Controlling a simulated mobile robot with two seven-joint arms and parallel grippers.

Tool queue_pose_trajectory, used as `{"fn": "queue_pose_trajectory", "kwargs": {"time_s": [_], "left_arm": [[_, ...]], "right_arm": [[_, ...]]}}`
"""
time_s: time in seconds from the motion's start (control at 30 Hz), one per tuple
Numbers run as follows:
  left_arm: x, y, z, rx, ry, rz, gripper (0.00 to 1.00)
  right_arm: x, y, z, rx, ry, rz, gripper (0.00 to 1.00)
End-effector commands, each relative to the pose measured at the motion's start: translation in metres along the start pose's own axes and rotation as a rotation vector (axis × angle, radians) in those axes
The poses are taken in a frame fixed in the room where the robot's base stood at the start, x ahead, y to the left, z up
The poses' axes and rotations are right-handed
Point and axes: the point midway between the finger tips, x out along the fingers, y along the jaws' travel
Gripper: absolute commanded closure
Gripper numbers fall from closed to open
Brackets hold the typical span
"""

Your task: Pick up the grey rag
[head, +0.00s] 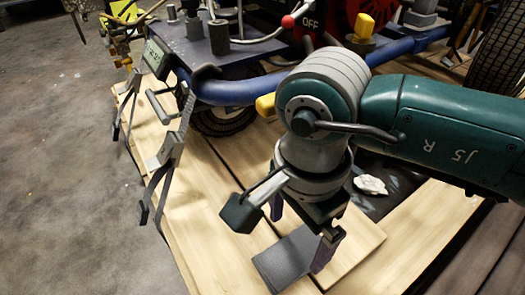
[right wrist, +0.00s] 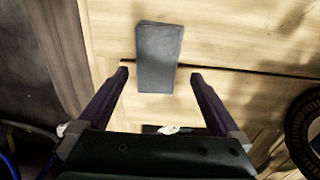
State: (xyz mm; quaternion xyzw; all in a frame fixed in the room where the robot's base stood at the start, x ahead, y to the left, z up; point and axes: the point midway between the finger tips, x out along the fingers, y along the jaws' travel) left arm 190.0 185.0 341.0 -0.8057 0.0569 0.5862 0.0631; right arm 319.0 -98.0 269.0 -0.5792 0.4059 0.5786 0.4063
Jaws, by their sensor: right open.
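The grey rag (head: 287,262) is a flat, dark grey rectangle lying on the pale wooden boards. In the right wrist view the rag (right wrist: 158,55) lies ahead of the fingers, its near end between the two tips in the picture. My right gripper (head: 299,237) is open and points down by the rag, with nothing between its dark purple fingers. It also shows in the right wrist view (right wrist: 159,76). The height of the fingertips over the rag is hard to tell. My left gripper is in neither view.
The line striper, with its blue frame tube (head: 235,91) and wheels, stands behind my right arm. A crumpled whitish piece (head: 370,185) lies on a dark patch right of the gripper. Bare boards (head: 200,215) lie to the left, with concrete floor (head: 60,200) beyond.

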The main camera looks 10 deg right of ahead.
Motion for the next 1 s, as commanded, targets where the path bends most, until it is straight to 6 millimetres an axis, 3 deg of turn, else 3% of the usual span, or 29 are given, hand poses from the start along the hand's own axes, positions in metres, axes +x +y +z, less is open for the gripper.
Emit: {"fn": "queue_pose_trajectory", "kwargs": {"time_s": [0.03, 0.2, 0.57, 1.0], "left_arm": [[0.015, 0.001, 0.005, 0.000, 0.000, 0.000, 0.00], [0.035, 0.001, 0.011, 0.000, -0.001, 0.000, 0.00], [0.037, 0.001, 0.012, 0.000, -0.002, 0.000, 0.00], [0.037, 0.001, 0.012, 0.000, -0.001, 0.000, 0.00]], "right_arm": [[0.016, 0.002, 0.000, 0.000, -0.003, 0.002, 0.00], [0.038, 0.003, 0.000, 0.001, -0.003, 0.001, 0.00], [0.041, 0.003, -0.001, 0.000, -0.002, 0.001, 0.01], [0.041, 0.003, -0.001, 0.000, -0.002, 0.001, 0.51]]}}
